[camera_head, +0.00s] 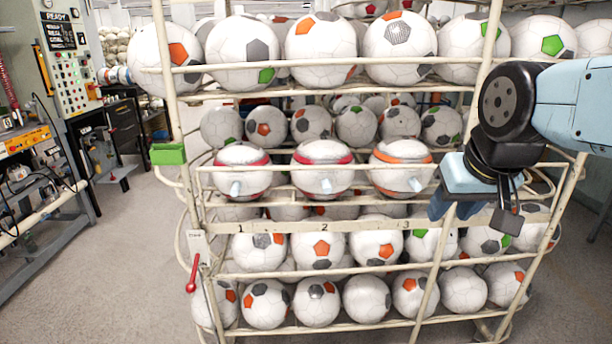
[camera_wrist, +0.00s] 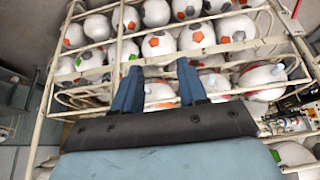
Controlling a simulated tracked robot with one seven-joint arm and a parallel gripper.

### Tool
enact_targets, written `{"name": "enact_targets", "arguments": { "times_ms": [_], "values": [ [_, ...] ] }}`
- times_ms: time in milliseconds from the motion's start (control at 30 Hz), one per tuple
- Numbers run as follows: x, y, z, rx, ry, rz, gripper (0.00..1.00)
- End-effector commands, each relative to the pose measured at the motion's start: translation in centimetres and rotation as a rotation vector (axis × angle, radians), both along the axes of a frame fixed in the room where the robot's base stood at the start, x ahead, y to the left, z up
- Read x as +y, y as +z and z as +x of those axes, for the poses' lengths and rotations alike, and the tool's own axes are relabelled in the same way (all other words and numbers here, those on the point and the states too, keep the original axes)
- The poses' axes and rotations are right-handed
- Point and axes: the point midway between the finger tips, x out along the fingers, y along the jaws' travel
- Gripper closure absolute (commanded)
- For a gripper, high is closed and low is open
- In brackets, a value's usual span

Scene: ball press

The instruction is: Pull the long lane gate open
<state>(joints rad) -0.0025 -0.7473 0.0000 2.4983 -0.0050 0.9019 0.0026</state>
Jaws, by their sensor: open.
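The white ball rack (camera_head: 300,95) fills the middle of the head view. A long pale rail (camera_head: 330,167) runs across the front of three colour-banded balls, above a bar (camera_head: 300,227) marked 1, 2 and 3. I cannot tell for certain which rail is the long lane gate. A red-handled lever (camera_head: 193,273) hangs at the rack's left post. My gripper (camera_head: 453,212) is open at the rack's right front, pointing down. In the wrist view my gripper (camera_wrist: 157,90) shows both blue fingers apart, with balls and rails beyond and nothing visible held.
Several footballs (camera_head: 321,50) fill the rack's tiers. A green block (camera_head: 168,154) sits at the left post. A control panel (camera_head: 68,75) reading READY and a workbench (camera_head: 40,200) stand at the left. The floor (camera_head: 120,260) between bench and rack is clear.

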Motion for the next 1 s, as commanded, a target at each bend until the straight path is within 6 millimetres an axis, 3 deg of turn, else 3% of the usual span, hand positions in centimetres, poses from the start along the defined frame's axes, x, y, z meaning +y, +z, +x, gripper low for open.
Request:
{"name": "enact_targets", "arguments": {
  "times_ms": [233, 567, 767, 1000],
  "values": [
    [-0.2, -0.7, 2.4, 0.095, 0.054, -0.122, 0.58],
    [0.7, -1.8, 9.0, 0.215, 0.173, -0.453, 0.58],
    [3.1, -2.3, 13.8, 0.218, 0.251, -0.666, 0.58],
    [8.4, -3.0, 19.5, 0.149, 0.356, -0.924, 0.58]
  ]
}}
